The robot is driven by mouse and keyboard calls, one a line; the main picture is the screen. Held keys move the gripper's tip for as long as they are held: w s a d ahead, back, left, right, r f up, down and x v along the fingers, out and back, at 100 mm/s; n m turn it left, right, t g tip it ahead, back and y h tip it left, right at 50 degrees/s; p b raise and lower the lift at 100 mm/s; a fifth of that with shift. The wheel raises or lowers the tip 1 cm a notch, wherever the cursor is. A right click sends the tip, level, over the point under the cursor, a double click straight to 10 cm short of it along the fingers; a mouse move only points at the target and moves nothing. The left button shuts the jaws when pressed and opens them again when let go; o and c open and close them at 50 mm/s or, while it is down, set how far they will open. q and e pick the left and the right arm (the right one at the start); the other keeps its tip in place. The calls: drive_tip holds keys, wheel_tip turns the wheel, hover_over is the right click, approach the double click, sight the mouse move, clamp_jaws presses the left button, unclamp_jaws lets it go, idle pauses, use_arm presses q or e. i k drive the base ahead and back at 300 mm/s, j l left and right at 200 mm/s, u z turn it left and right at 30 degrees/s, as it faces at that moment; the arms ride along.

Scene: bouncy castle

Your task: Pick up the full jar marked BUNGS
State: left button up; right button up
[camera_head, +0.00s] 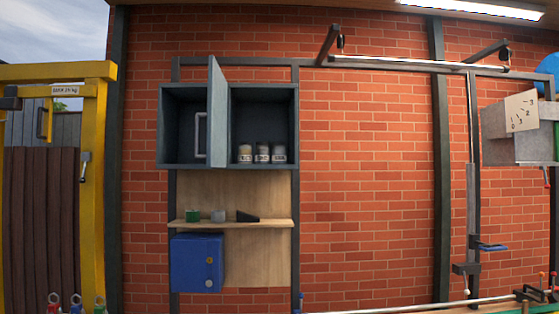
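Three small pale jars with labels stand side by side in the right half of an open grey wall cabinet (168,130): a left jar (245,154), a middle jar (262,154) and a right jar (279,154). The label lettering is too small to read, so I cannot tell which one is marked BUNGS. How full each jar is cannot be told either. The cabinet door (217,115) stands open, sticking out near the middle of the cabinet, with a light handle on it. Neither of my grippers is in view.
Below the cabinet a wooden shelf (270,223) holds a green item (193,215), a grey cup-like item (218,215) and a dark wedge (246,216). A blue box (196,262) hangs under it. A yellow frame (93,190) stands at left.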

sight(262, 150)
drive_tip(key=i+j+z, duration=0.35)
drive_tip(key=i+j, duration=0.55)
drive_tip(key=i, duration=0.1)
